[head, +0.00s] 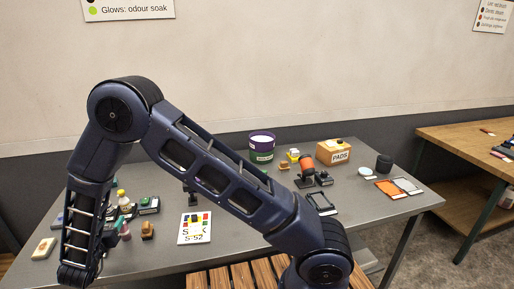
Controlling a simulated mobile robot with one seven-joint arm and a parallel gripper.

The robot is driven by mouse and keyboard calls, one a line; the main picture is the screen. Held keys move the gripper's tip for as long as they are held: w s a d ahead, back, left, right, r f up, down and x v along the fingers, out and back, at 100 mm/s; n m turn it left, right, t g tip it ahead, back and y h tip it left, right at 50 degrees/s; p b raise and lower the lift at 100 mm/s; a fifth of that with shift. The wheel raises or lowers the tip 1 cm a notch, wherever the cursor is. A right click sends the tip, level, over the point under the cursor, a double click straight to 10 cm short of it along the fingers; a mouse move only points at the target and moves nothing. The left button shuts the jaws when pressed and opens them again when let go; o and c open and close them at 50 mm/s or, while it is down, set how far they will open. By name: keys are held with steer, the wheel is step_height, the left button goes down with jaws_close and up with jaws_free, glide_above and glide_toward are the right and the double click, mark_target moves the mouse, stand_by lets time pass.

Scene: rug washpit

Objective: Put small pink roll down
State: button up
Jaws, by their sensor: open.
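I cannot make out a small pink roll for certain in the head view. A small pinkish-red item (125,231) stands on the grey table (330,235) just right of my forearm, and its shape is too small to tell. My arm crosses the view, with its elbow high at the left and its forearm hanging down over the table's left end. The jaws of my gripper do not show; the lower end of the arm reaches the bottom left of the picture.
A white card (195,229) with coloured blocks lies mid-table. Behind my arm stand a purple-and-green tub (262,146), an orange roll (307,165), a PADS box (338,152) and a dark cup (384,163). A wooden bench (470,135) stands right. Bare tabletop shows front right.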

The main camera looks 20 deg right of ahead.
steer(key=w+d+r+n+g+y, duration=0.1)
steer(key=w+d+r+n+y, duration=0.25)
steer(key=w+r, duration=0.45)
steer(key=w+d+r+n+g+y, duration=0.1)
steer(key=w+d+r+n+y, duration=0.15)
steer(key=w+r+n, duration=0.35)
steer(key=w+d+r+n+g+y, duration=0.2)
steer(key=w+d+r+n+g, duration=0.15)
steer(key=d+r+n, duration=0.8)
steer(key=s+d+r+n+g, duration=0.1)
steer(key=s+d+r+n, duration=0.15)
steer(key=d, duration=0.55)
steer(key=s+d+r+n+g+h, duration=0.1)
steer(key=s+d+n, duration=0.25)
steer(key=d, duration=0.55)
steer(key=s+d+r+n+g, duration=0.1)
steer(key=s+d+r+n, duration=0.15)
steer(key=d, duration=0.55)
steer(key=s+d+f+n+g+h, duration=0.1)
steer(key=s+d+f+n+h, duration=0.1)
steer(key=s+d, duration=0.7)
steer(key=s+d+f+n+g+h, duration=0.1)
steer(key=s+d+n+g+h, duration=0.1)
steer(key=s+d+n, duration=0.3)
steer(key=s+d, duration=0.3)
steer(key=s, duration=0.2)
steer(key=shift+s+d+f+h, duration=0.25)
steer(key=shift+d+f+h, duration=0.05)
steer(key=shift+d+f, duration=0.1)
